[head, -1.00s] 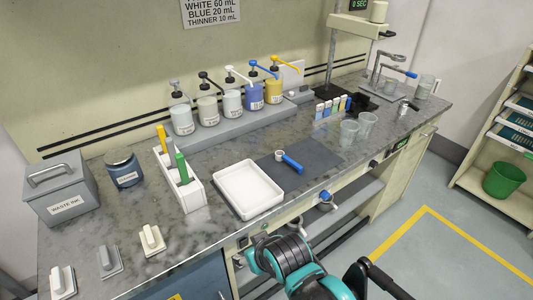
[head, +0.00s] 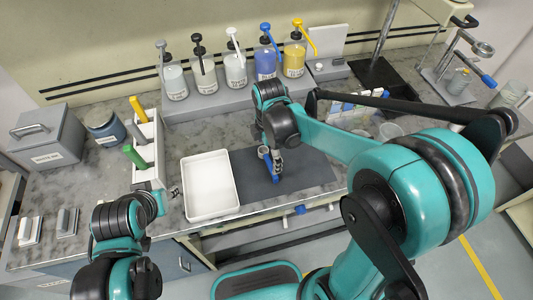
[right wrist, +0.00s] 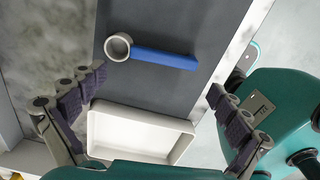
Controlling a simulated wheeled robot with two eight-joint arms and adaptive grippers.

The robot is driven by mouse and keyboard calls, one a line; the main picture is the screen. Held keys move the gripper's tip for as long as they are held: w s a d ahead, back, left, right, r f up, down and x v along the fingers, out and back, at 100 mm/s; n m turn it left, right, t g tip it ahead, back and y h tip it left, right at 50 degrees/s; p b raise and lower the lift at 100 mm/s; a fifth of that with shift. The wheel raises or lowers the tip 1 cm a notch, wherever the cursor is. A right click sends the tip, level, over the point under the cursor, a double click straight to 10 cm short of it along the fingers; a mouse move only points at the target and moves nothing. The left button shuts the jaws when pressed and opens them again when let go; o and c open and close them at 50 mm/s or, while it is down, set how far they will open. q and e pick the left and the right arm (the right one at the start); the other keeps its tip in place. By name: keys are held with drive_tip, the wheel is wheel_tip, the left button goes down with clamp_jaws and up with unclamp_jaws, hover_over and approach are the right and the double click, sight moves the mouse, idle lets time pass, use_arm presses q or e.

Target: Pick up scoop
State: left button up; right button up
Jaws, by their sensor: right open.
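The scoop has a pale round cup and a blue handle. It lies on the dark grey mat (head: 308,168) in the head view, where its blue handle (head: 274,177) shows partly behind my right gripper (head: 277,158). In the right wrist view the scoop (right wrist: 165,58) lies whole, cup to the left and handle to the right. My right gripper (right wrist: 157,107) is open and empty, its fingers wide apart; the scoop appears above the gap between them. My left arm is at the lower left of the head view; its small dark end (head: 174,191) is by the white tray, jaws unclear.
The white tray (head: 187,200) stands directly left of the mat. A white holder (head: 150,172) with green and yellow handled tools is farther left. Several pump bottles (head: 235,72) line the back. Clear cups (head: 390,131) stand right of the mat, partly behind my right arm.

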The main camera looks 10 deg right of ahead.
sight(270, 165)
drive_tip(key=shift+s+a+f+b, duration=0.1)
drive_tip(key=shift+f+b, duration=0.2)
drive_tip(key=shift+f, duration=0.65)
drive_tip(key=f, duration=0.1)
drive_tip(key=f+b, duration=0.1)
drive_tip(key=f, duration=0.1)
drive_tip(key=f+b, duration=0.1)
drive_tip(key=shift+d+f, duration=0.35)
drive_tip(key=shift+d, duration=0.05)
drive_tip(key=shift+r, duration=0.1)
drive_tip(key=c, duration=0.6)
